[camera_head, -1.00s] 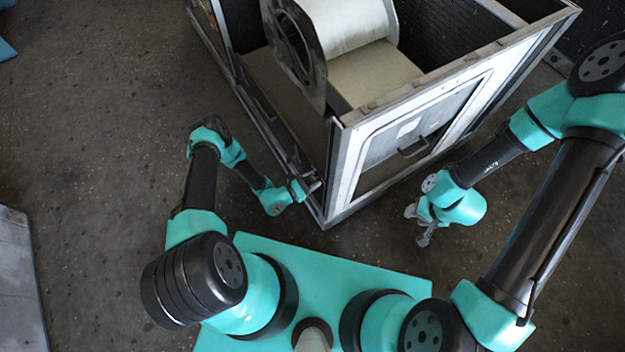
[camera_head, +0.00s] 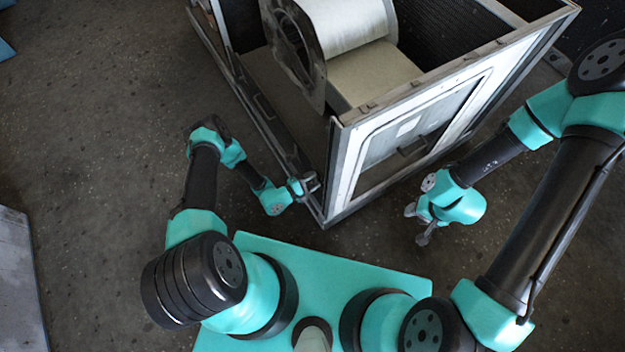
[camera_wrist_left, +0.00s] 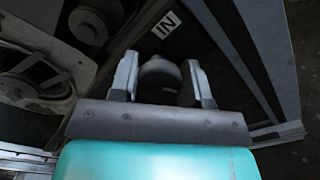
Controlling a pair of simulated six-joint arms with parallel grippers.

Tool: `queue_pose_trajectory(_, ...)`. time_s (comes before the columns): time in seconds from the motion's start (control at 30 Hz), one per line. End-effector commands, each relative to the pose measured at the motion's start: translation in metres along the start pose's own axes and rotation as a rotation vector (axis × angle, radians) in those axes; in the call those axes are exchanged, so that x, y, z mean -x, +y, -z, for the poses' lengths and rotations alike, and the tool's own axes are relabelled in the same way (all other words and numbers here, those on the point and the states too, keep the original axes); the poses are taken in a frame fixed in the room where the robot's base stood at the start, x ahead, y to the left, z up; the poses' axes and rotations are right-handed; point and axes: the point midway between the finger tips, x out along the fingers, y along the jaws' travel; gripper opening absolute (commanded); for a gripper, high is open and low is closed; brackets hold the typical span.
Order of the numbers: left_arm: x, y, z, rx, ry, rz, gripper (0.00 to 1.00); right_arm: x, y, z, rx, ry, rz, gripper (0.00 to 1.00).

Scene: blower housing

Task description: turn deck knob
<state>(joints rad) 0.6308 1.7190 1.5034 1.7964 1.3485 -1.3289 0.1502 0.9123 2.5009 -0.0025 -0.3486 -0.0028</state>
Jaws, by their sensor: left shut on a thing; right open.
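The blower housing (camera_head: 345,165) is an open-topped metal box frame with a pale front panel. My left gripper (camera_head: 308,183) is at its near left corner, against the left side. In the left wrist view a dark rounded knob (camera_wrist_left: 160,74) sits between the two fingers of my left gripper (camera_wrist_left: 162,82), which is shut on it. The knob is hidden in the head view. My right gripper (camera_head: 419,224) is open and empty, over the floor to the right of the housing's front panel.
A large pale drum (camera_head: 347,22) with a dark flange sits inside the housing. A label reading "IN" (camera_wrist_left: 166,25) is beyond the knob. The front panel has a handle (camera_head: 410,150). A grey slab (camera_head: 18,275) lies at far left; the floor between is clear.

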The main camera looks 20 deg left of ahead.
Motion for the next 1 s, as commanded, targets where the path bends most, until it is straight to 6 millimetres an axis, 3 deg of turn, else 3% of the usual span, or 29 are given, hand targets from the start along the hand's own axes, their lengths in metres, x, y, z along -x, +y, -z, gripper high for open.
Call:
queue_pose_trajectory(0.6, 0.0003, -0.0019, 0.0003, -0.537, 0.000, 0.000, 0.20, 0.0000, 0.0000, 0.0000, 0.000, 0.000, 0.000, 0.43)
queue_pose_trajectory(1.0, 0.0003, -0.0022, 0.0006, -0.666, 0.000, 0.000, 0.20, 0.0000, 0.0000, 0.0000, 0.000, 0.000, 0.000, 0.43)
